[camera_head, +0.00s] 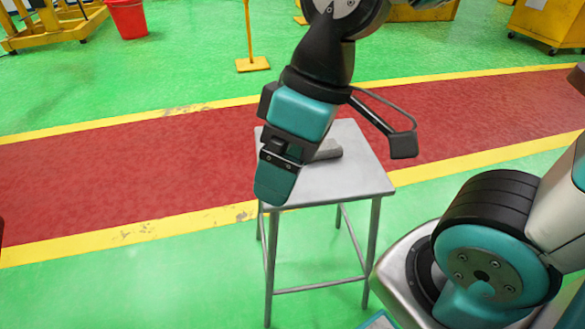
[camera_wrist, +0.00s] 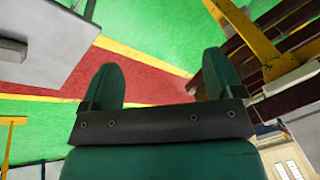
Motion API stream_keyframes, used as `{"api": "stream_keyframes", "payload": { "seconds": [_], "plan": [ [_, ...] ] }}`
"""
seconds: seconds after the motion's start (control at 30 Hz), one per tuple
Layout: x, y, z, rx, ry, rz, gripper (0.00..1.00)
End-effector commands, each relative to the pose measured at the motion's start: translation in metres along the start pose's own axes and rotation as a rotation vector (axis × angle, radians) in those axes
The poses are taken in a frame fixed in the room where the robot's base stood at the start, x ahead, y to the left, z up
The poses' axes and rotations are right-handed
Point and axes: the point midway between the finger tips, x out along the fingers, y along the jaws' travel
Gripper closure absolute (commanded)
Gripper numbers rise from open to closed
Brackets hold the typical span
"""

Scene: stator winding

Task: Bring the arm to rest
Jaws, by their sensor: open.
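My gripper (camera_head: 277,182) hangs from the arm in front of a small metal table (camera_head: 345,186), near its left front edge in the head view. In the wrist view my gripper (camera_wrist: 163,88) shows two green fingers spread apart with nothing between them. A grey piece (camera_head: 327,150) lies on the tabletop, partly hidden behind the gripper. I cannot tell its full shape. A grey flat surface (camera_wrist: 35,50) stands at the upper left of the wrist view.
A red bucket (camera_head: 128,18), a yellow post on a base (camera_head: 252,64) and a yellow cabinet (camera_head: 550,22) stand at the back. A yellow frame (camera_wrist: 275,62) is at the right of the wrist view. The red floor lane at left is clear.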

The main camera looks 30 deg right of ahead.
Motion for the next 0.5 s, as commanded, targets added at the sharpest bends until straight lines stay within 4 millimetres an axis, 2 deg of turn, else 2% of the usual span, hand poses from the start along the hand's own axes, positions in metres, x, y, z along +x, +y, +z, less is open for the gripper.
{"api": "stream_keyframes", "payload": {
  "seconds": [0.03,0.1,0.37,0.5],
  "plan": [
    [0.000,-0.010,0.006,0.019,0.002,-0.012,0.14],
    [0.001,-0.017,0.010,0.042,0.003,-0.024,0.14],
    [0.001,-0.018,0.011,0.054,0.003,-0.027,0.14],
    [-0.007,-0.020,0.009,0.054,0.003,-0.026,0.14]
  ]
}}
